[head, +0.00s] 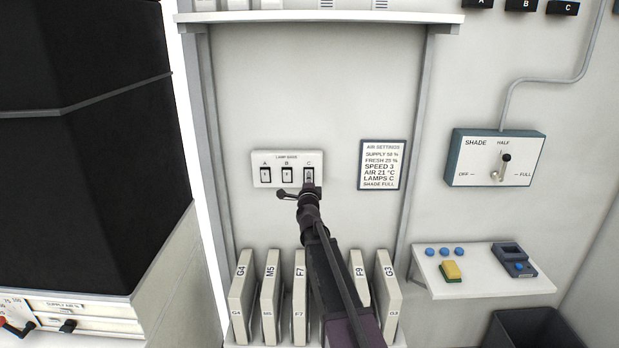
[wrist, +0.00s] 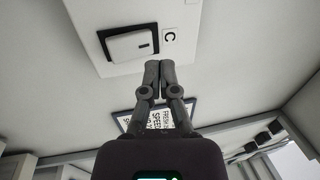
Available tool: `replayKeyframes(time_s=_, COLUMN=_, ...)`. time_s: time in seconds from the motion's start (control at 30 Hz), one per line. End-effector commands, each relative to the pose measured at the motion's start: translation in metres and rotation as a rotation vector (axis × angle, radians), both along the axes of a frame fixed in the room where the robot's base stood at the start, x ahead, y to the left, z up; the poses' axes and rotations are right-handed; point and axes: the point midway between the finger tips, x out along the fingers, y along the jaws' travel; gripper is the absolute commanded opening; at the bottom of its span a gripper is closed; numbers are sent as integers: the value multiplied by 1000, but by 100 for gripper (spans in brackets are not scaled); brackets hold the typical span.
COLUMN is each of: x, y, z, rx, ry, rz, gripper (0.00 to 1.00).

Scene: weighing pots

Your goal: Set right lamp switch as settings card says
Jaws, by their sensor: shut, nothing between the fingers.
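The lamp switch plate (head: 287,157) on the back wall carries three rocker switches marked A (head: 265,175), B (head: 287,175) and C (head: 308,174). The C rocker is the right one; it also shows large in the wrist view (wrist: 130,44), which is turned over. The settings card (head: 382,165) to the right of the plate reads "LAMPS C" and "SHADE FULL", among other lines. My gripper (head: 308,189) is shut and empty, its tips just below the C rocker. In the wrist view my fingertips (wrist: 158,66) are together beside the C label; I cannot tell whether they touch the plate.
Several upright labelled panels (head: 271,298) stand below the plate. To the right are the shade switch box (head: 472,158) and a small shelf (head: 445,290) holding a yellow sponge (head: 451,271). A large black cabinet (head: 75,150) is at left.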

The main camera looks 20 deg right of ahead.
Motion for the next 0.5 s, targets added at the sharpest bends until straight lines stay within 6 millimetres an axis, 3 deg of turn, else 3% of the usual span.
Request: replayKeyframes(time_s=0.5, x=-80, y=26, z=17, rx=0, ry=-1, rz=0, gripper=0)
